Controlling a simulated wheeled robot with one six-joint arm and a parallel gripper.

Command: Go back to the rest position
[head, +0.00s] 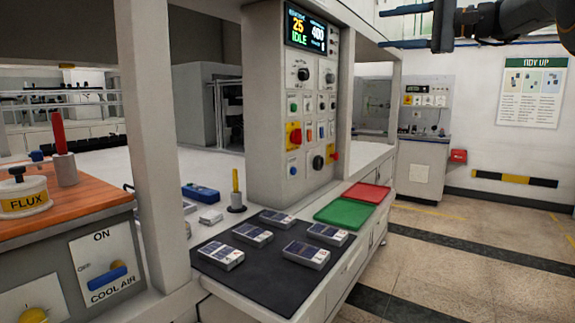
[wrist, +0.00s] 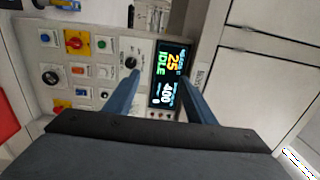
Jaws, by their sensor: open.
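My gripper (head: 412,27) is at the top right of the head view, raised high above the floor and apart from every surface. Its two blue fingers are spread with nothing between them. In the wrist view my gripper (wrist: 158,92) points toward the control panel (wrist: 82,70), and the panel's display, reading 25, IDLE and 400, shows between the fingers. The same display (head: 310,30) is at the top of the panel in the head view.
A dark mat (head: 262,282) with several small packs lies on the counter. A green tray (head: 343,215) and a red tray (head: 367,192) lie beyond it. A white post (head: 152,130) stands at left, near a flux pot (head: 24,195). Open floor (head: 470,260) lies at right.

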